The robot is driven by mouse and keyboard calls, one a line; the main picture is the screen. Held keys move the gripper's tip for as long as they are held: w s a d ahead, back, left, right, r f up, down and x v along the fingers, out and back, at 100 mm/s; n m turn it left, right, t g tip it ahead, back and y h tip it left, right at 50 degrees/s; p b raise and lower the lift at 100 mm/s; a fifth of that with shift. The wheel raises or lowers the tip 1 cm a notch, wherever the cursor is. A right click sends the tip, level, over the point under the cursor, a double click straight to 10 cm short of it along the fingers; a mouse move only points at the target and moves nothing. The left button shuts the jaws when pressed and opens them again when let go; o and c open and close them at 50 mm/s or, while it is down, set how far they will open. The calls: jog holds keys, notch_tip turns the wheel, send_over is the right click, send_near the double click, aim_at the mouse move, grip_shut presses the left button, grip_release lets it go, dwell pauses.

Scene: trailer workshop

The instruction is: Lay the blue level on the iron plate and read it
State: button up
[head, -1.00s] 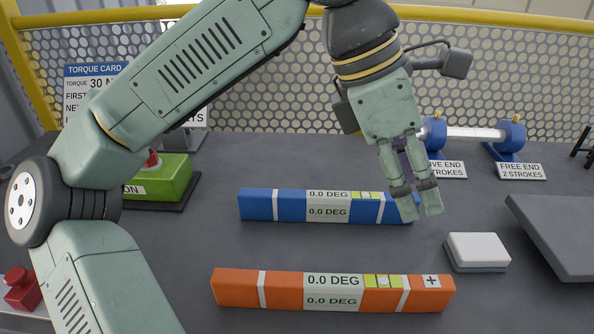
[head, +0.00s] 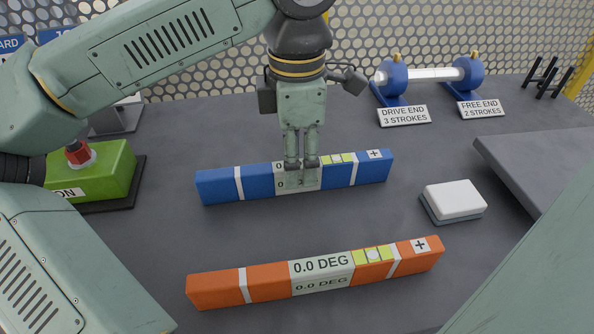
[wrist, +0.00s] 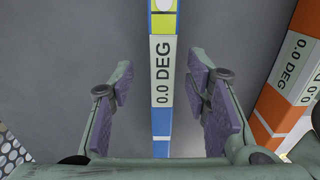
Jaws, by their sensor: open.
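The blue level (head: 220,184) lies flat on the dark bench, with white bands, a display label, a yellow-green vial and a plus mark at its right end. My gripper (head: 301,176) is pointed down at the level's middle and hides part of its label. In the wrist view the open, purple-padded fingers (wrist: 166,100) stand on either side of the blue level (wrist: 161,122), with gaps on both sides; its label reads 0.0 DEG. The iron plate is probably the thick grey slab (head: 540,165) at the right, partly hidden by my arm.
An orange level (head: 220,290) lies in front, reading 0.0 DEG. A white block (head: 454,199) sits between the levels and the slab. A green box with red button (head: 105,172) is at left. A roller on blue stands (head: 430,75) and label cards stand behind.

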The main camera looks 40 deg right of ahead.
jog(key=shift+s+f, duration=0.15)
jog(key=shift+f, duration=1.6)
grip_shut()
